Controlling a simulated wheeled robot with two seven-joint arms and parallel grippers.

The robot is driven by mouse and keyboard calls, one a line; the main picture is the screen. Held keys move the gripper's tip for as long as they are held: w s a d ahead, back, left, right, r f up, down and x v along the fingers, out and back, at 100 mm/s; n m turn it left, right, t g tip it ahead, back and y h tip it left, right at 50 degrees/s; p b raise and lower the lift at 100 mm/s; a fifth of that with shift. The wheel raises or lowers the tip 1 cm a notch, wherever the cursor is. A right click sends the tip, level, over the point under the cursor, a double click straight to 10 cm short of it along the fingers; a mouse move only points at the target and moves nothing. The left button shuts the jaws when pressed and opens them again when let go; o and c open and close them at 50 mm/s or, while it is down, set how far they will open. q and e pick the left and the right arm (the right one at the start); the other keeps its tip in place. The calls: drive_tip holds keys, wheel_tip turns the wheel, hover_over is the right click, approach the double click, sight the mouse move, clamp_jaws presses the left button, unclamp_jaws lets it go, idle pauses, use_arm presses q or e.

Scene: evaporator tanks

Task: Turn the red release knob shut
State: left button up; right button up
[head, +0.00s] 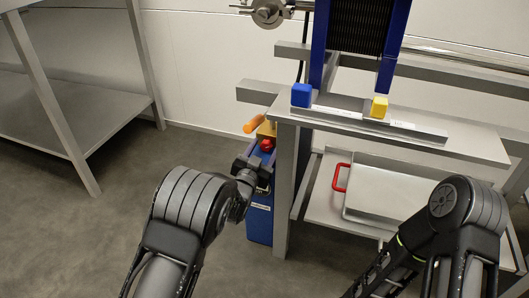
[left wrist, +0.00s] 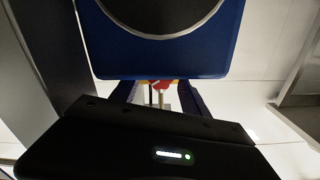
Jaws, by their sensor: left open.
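The red release knob (head: 266,144) sits on top of a narrow blue unit (head: 259,222), just below a yellow part (head: 266,130) with an orange handle (head: 253,123). My left gripper (head: 262,168) is just in front of and below the knob. It is open, and whether it touches the knob cannot be told. In the left wrist view a small bit of red (left wrist: 151,84) shows beyond my left gripper (left wrist: 157,97), mostly hidden by a large blue body. My right arm shows at the lower right of the head view, but its gripper does not.
A grey bench (head: 450,143) stands right of the blue unit, with a blue block (head: 301,95) and a yellow block (head: 379,107) on it. A tray with a red handle (head: 341,177) lies on its lower shelf. Open floor (head: 120,225) lies left.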

use_arm(q)
drive_tip(key=shift+w+d, duration=0.1)
drive_tip(key=shift+w, duration=0.2)
clamp_jaws()
idle(0.5)
